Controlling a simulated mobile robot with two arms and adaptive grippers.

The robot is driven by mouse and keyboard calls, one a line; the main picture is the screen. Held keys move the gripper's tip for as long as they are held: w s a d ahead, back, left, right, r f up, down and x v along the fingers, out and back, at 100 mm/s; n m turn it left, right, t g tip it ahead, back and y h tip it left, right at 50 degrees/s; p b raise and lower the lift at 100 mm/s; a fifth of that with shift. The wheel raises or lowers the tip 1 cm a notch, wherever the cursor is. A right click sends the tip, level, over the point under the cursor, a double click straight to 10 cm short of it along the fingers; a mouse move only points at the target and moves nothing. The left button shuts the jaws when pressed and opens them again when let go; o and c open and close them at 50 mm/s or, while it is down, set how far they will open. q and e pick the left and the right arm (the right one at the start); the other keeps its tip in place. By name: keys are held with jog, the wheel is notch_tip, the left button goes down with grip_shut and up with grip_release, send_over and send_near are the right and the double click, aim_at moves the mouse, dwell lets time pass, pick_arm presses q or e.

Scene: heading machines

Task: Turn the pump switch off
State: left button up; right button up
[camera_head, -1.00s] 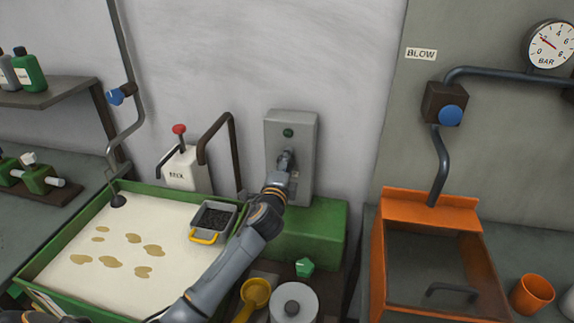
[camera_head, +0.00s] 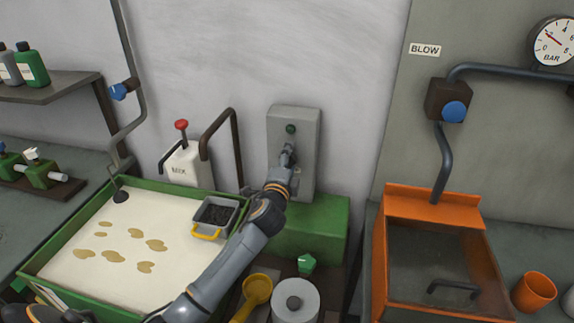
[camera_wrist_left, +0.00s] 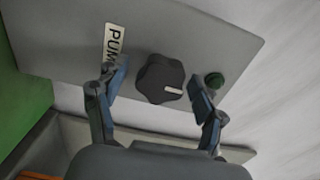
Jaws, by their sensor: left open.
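The pump switch is a dark lobed knob (camera_wrist_left: 160,80) with a pale pointer mark, on a grey panel (camera_wrist_left: 200,30) with a label reading "PUM", partly covered by a finger. In the left wrist view my left gripper (camera_wrist_left: 158,88) is open, with one finger on each side of the knob; I cannot tell whether they touch it. In the head view my left gripper (camera_head: 287,156) is in front of the grey box (camera_head: 304,125) and hides the knob. A green button or lamp (camera_head: 291,129) shows above it. My right gripper is not in view.
A green tray (camera_head: 60,240) with pale liquid lies left of the arm, with a small grey container (camera_head: 238,215) at its edge. A bent dark pipe (camera_head: 237,150) stands close left of the box. An orange basin (camera_head: 435,205) is at the right.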

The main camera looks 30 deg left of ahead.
pick_arm(q)
jog(key=v, duration=1.2)
jog(key=shift+a, duration=0.1)
